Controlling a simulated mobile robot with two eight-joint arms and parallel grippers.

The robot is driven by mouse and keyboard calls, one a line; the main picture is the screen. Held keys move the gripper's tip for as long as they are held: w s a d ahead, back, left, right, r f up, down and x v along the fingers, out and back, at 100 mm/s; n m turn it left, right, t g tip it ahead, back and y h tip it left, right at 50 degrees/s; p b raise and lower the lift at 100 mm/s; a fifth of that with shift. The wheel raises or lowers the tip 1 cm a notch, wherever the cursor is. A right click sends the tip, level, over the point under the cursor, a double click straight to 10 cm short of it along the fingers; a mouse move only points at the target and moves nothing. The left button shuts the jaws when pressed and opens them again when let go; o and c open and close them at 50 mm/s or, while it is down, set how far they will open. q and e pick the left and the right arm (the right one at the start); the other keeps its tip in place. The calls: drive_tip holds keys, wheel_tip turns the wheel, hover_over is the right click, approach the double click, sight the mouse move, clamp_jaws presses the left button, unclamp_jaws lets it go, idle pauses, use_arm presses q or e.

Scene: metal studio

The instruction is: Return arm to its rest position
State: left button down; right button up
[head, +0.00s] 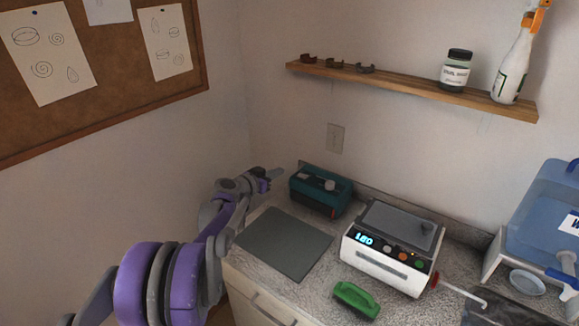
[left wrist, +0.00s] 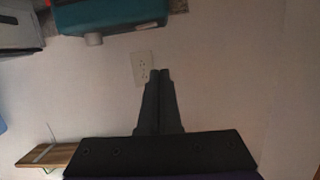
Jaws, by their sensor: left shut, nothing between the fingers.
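My left arm comes in from the left in the head view. Its gripper (head: 272,174) is raised over the counter's back left corner, pointing right, to the left of the teal box (head: 321,190). The gripper is shut and empty. In the left wrist view, the two dark fingers (left wrist: 160,78) lie together against the pale wall, with nothing between them. My right gripper is in neither view.
The counter holds a dark grey mat (head: 284,244), a white device (head: 385,272) with a lit display, a green brush-like object (head: 356,299) and a blue water container (head: 545,215). A wooden shelf (head: 410,86) and corkboard (head: 120,108) hang above. An outlet (left wrist: 141,66) shows near the fingers.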

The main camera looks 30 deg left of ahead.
use_arm(q)
drive_tip(key=s+d+f+g+h, duration=0.1)
drive_tip(key=s+d+g, duration=0.2)
drive_tip(key=s+d, duration=0.7)
drive_tip(key=s+d+f+g+h, duration=0.1)
drive_tip(key=s+d+f+g, duration=0.3)
drive_tip(key=d, duration=0.9)
drive_tip(key=s+d+f+g+y, duration=0.1)
drive_tip(key=s+d+f, duration=0.1)
drive_tip(key=s, duration=0.8)
drive_tip(key=s+d+f+n+g+y, duration=0.1)
drive_tip(key=s+f, duration=0.3)
drive_tip(key=s, duration=0.7)
drive_tip(key=shift+s+d+f+y, duration=0.15)
drive_tip(key=shift+s+d+y, duration=0.15)
drive_tip(key=shift+d+y, duration=0.3)
